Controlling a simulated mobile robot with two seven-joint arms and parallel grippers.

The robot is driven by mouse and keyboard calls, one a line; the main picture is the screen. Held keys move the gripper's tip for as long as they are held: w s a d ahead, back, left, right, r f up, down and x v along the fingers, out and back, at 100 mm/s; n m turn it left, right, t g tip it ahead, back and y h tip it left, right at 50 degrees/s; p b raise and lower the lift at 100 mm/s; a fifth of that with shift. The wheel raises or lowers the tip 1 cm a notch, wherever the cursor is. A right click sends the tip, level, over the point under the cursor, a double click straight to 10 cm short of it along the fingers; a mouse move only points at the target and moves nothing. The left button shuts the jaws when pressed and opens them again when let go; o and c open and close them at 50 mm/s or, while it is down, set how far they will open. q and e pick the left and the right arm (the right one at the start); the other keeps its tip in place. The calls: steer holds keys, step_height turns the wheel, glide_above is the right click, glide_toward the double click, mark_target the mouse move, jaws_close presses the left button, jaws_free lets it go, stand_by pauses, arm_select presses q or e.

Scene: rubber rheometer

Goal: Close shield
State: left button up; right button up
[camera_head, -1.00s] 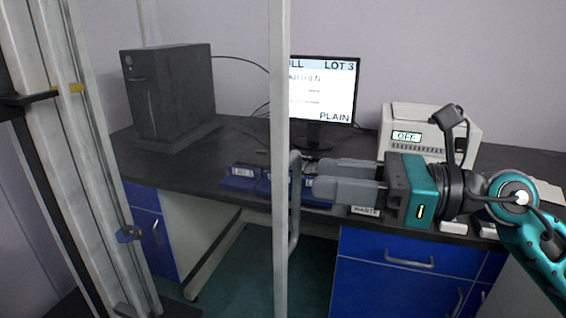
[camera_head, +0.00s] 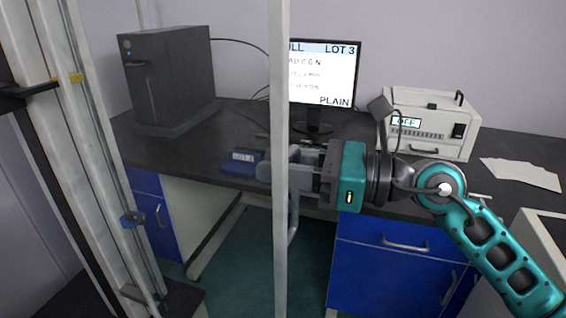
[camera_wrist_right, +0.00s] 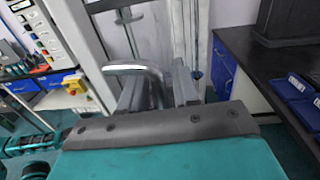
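The shield shows in the head view as a pale upright frame post (camera_head: 280,80) with a grey bar handle (camera_head: 293,222) on its right side. The panel itself is hard to make out. My right gripper (camera_head: 278,165) is at the upper part of the handle, its fingers reaching behind the post. In the right wrist view the curved handle (camera_wrist_right: 135,69) lies at the fingers of the right gripper (camera_wrist_right: 158,92), which stand apart with a gap between them. Whether they touch the handle is unclear. My left gripper is out of view.
Behind is a dark bench with a black computer tower (camera_head: 165,80), a monitor (camera_head: 322,85), blue trays (camera_head: 240,165) and a white instrument (camera_head: 430,120) reading OFF. A tall metal machine column (camera_head: 75,150) stands at the left. Blue drawers (camera_head: 385,265) are below the bench.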

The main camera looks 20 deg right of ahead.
jaws_close()
steer(key=shift+s, duration=0.1)
stand_by(0.5)
